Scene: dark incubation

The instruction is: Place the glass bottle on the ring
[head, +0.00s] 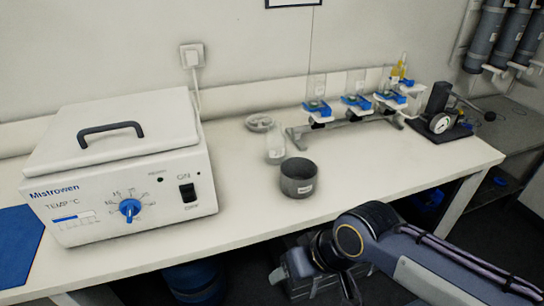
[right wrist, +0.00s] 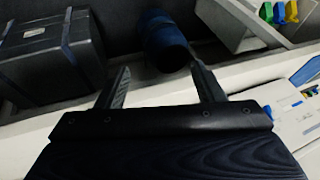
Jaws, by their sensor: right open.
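A clear glass bottle (head: 275,148) stands upright on the white bench, near its middle. A dark grey round open vessel (head: 297,177) with a white label stands just in front and to the right of it. A small pale round ring-like piece (head: 259,122) lies behind the bottle; I cannot tell for sure which of the two is the ring. My right gripper (head: 285,274) is low in front of the bench, away from the bottle. In the right wrist view its fingers (right wrist: 163,84) are apart with nothing between them. My left gripper is not in view.
A white heating box (head: 130,170) with a black handle fills the left of the bench. A rack (head: 350,122) with blue clamps and a gauge stand (head: 441,123) stand at the back right. The front right of the bench is clear. A blue drum (head: 195,282) is below.

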